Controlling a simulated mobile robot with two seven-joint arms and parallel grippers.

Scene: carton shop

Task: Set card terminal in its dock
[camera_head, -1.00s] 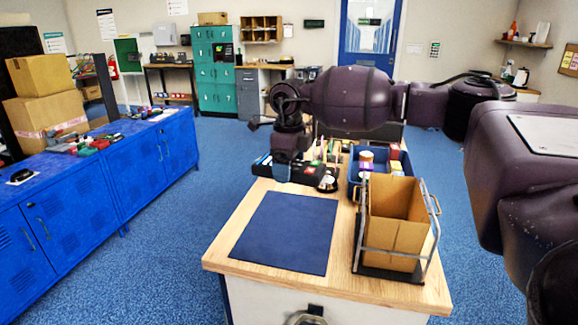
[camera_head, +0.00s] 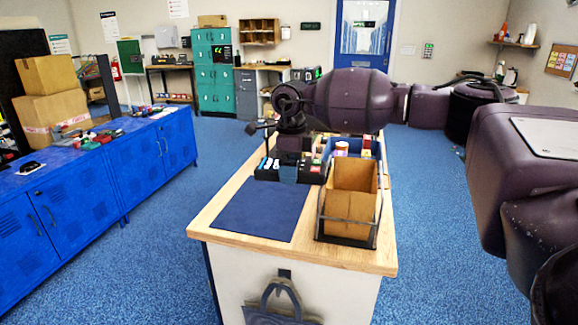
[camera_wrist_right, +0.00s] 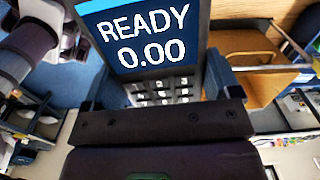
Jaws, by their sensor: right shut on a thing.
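The card terminal (camera_wrist_right: 145,40) fills the top of the right wrist view; its lit screen reads "READY 0.00" above a keypad. My right gripper (camera_wrist_right: 160,88) is shut on it, with a blue finger at each side. In the head view the right gripper (camera_head: 288,172) hangs at the far left part of the wooden counter (camera_head: 285,252), beyond the dark blue mat (camera_head: 262,208). The terminal is hard to make out there. I cannot pick out the dock for certain; the gripper and arm cover part of that area. My left gripper is not in view.
A cardboard carton (camera_head: 352,200) stands in a metal frame right of the mat. A blue tray (camera_head: 328,150) with small goods is behind it. Small dark boxes (camera_head: 311,168) stand beside the gripper. A bag (camera_head: 280,305) hangs on the counter's front. The mat is clear.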

